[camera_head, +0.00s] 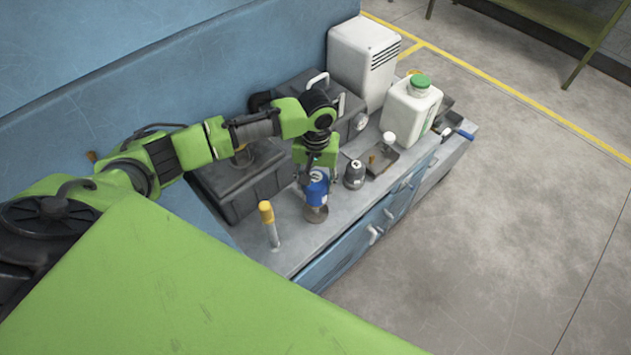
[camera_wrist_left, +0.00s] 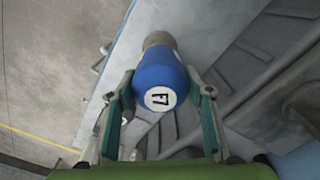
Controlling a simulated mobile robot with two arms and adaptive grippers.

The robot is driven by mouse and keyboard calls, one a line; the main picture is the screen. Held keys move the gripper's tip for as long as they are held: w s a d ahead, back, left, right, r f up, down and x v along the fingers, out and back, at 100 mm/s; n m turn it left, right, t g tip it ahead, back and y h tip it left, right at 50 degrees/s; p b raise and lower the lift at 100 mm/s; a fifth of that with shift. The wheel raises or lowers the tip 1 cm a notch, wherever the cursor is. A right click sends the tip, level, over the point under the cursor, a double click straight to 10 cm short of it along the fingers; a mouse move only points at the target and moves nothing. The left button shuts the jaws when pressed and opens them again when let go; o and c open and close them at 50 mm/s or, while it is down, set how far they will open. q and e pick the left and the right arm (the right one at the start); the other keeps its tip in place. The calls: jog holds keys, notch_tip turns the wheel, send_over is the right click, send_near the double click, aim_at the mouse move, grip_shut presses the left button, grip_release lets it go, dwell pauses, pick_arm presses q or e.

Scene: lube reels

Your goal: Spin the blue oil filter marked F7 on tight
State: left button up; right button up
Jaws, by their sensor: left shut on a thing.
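The blue oil filter (camera_head: 317,190) stands upright over a metal mount (camera_head: 315,213) near the front edge of the bench. In the left wrist view the filter (camera_wrist_left: 158,88) shows a white round label that reads like F7, and the grey mount (camera_wrist_left: 158,40) lies beyond it. My left gripper (camera_head: 316,178) comes down from above and is shut on the filter, with one finger on each side in the wrist view (camera_wrist_left: 160,95). Whether the filter sits fully on the mount cannot be told. My right gripper is not in view.
A dark grey filter (camera_head: 354,174) stands close right of the blue one. A white jug with green cap (camera_head: 410,107), a tray (camera_head: 378,160) and a white box (camera_head: 362,60) stand farther right. A dark block (camera_head: 240,180) is behind.

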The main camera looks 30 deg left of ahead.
pick_arm(q)
jog(key=shift+r, duration=0.1)
jog(key=shift+r+p, duration=0.1)
jog(key=shift+p, duration=0.65)
jog(key=shift+f+b, duration=0.35)
jog(key=shift+f, duration=2.2)
jog(key=shift+p, duration=0.45)
jog(key=shift+f+b, duration=0.5)
jog(key=shift+f, duration=0.6)
jog(key=o, duration=1.1)
jog(key=shift+c, duration=0.2)
